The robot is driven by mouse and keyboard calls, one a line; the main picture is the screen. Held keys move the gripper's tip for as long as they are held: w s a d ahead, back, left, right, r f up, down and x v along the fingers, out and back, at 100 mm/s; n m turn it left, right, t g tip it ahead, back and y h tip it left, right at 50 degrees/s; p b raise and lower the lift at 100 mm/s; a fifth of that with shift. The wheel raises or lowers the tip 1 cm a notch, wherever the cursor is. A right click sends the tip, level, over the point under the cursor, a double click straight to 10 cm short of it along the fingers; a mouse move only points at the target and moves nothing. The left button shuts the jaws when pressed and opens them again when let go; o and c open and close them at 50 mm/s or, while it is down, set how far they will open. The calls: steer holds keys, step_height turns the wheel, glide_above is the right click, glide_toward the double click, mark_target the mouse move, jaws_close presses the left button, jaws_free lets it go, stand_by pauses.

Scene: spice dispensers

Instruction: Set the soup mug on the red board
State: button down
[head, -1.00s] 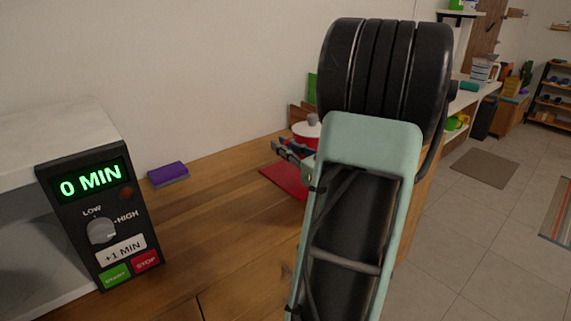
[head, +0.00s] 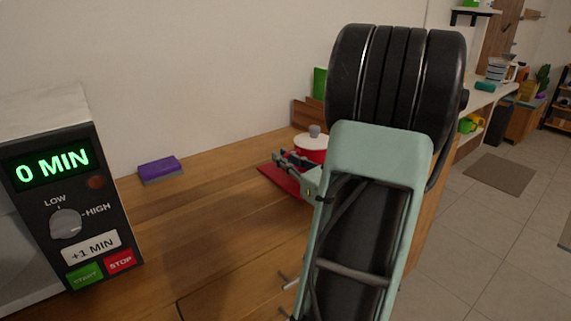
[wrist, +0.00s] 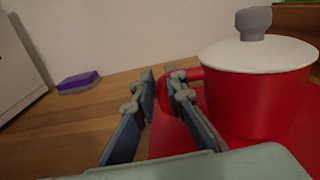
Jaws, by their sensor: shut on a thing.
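The soup mug (head: 311,148) is red with a white lid and grey knob. In the wrist view the soup mug (wrist: 255,95) stands upright at the right, with its handle toward the fingers. My gripper (head: 283,160) reaches it from the left in the head view; in the wrist view my gripper (wrist: 165,82) is shut on the mug's handle. The red board (head: 276,178) lies on the wooden counter under the mug and also shows in the wrist view (wrist: 300,140). My arm hides part of mug and board. I cannot tell whether the mug's base touches the board.
A microwave (head: 65,215) reading 0 MIN stands at the left. A purple sponge (head: 159,168) lies by the wall. The counter (head: 215,215) between microwave and board is clear. A wooden and green item (head: 319,85) stands behind the mug. Open floor (head: 480,230) lies to the right.

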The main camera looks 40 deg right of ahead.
steer(key=c, duration=2)
jaws_free()
steer(key=shift+a, duration=0.1)
steer(key=shift+o, duration=0.2)
steer(key=s, duration=0.3)
steer(key=s+p, duration=0.1)
steer(key=s, duration=0.3)
steer(key=s+a+p, duration=0.1)
steer(key=s, duration=0.2)
steer(key=shift+s, duration=0.35)
steer(key=shift+s+a, duration=0.15)
steer(key=shift+s, duration=0.5)
